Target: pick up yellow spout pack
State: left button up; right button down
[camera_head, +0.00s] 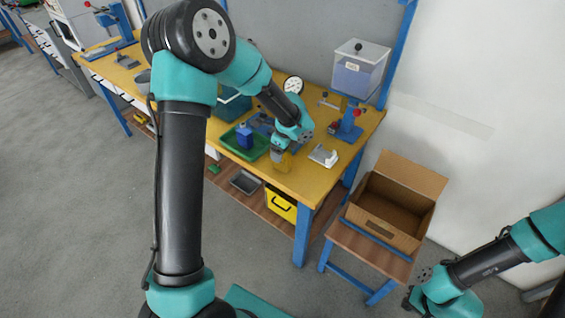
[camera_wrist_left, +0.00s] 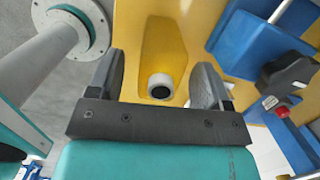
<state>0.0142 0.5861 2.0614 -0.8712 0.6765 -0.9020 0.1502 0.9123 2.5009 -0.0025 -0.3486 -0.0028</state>
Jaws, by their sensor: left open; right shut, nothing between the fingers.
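The yellow spout pack (camera_wrist_left: 164,48) is in the left wrist view, with its white-ringed, dark-centred spout facing the camera. My left gripper (camera_wrist_left: 157,82) is open, with one finger on each side of the spout and a visible gap on both sides. In the head view the left gripper (camera_head: 279,155) is low over the front of the yellow workbench (camera_head: 300,187), and the pack (camera_head: 282,165) shows only partly beneath it. My right gripper (camera_head: 412,301) is at the lower right, away from the bench, shut and empty.
A green tray (camera_head: 238,150) with a blue item stands left of the left gripper. A small white device (camera_head: 323,156) and a blue press (camera_head: 350,125) stand to its right. An open cardboard box (camera_head: 385,218) sits on a low stand at right.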

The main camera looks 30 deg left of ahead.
pick_arm(q)
jog(key=shift+a+f, duration=0.1)
jog(key=shift+f, duration=0.75)
jog(key=c, duration=1)
jog(key=shift+r, duration=1.35)
jog(key=s+d+r, duration=0.1)
jog(key=s+d, duration=0.3)
jog(key=s, duration=0.3)
jog(key=s+d+r, duration=0.1)
jog(key=s+d, duration=0.2)
jog(key=s, duration=0.4)
jog(key=shift+d+r, duration=0.15)
jog(key=shift+d, duration=0.25)
